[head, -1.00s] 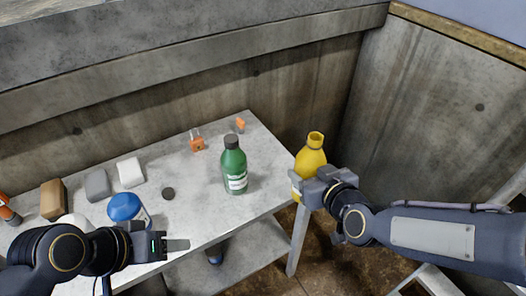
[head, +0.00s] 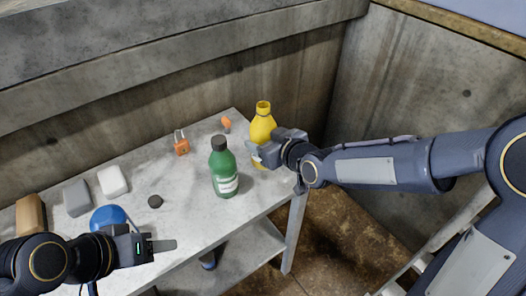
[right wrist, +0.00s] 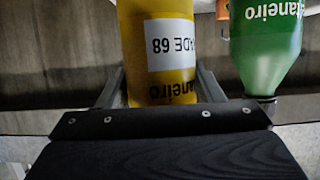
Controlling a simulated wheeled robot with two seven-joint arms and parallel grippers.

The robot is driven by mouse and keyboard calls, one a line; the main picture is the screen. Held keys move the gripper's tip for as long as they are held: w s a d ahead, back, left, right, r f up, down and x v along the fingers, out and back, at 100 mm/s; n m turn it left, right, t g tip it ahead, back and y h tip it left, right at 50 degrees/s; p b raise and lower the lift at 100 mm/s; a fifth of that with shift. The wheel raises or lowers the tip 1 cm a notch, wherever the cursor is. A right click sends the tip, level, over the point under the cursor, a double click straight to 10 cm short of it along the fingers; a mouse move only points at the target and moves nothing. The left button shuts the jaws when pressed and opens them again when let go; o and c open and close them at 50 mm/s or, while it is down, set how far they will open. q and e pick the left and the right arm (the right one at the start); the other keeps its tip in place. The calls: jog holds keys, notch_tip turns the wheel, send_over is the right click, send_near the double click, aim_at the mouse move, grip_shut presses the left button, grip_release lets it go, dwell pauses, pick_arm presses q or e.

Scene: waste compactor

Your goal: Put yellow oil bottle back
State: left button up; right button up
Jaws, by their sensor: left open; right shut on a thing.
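The yellow oil bottle (head: 263,124) is upright at the right end of the table, behind and to the right of a green bottle (head: 223,170). My right gripper (head: 262,156) is shut on its lower body. I cannot tell whether its base touches the table. In the right wrist view the yellow bottle (right wrist: 160,85) stands between the two fingers, with its label upside down. The green bottle (right wrist: 265,45) shows close beside it there. My left gripper (head: 162,245) is open and empty at the table's front edge.
The grey table (head: 190,212) also holds an orange padlock (head: 181,146), a small orange piece (head: 226,123), a dark round cap (head: 155,201), pale blocks (head: 112,181) and a blue round thing (head: 108,217). Concrete walls stand behind and right.

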aim_at(263, 141)
jog(key=shift+w+a+f, duration=0.2)
jog(key=shift+w+f, duration=0.8)
jog(key=shift+f, duration=0.2)
notch_tip(263, 141, down, 3)
jog(key=shift+w+f, duration=0.1)
jog(key=shift+f, duration=0.05)
jog(key=shift+f+b, duration=0.15)
jog(key=shift+b, duration=0.25)
jog(key=o, duration=1.2)
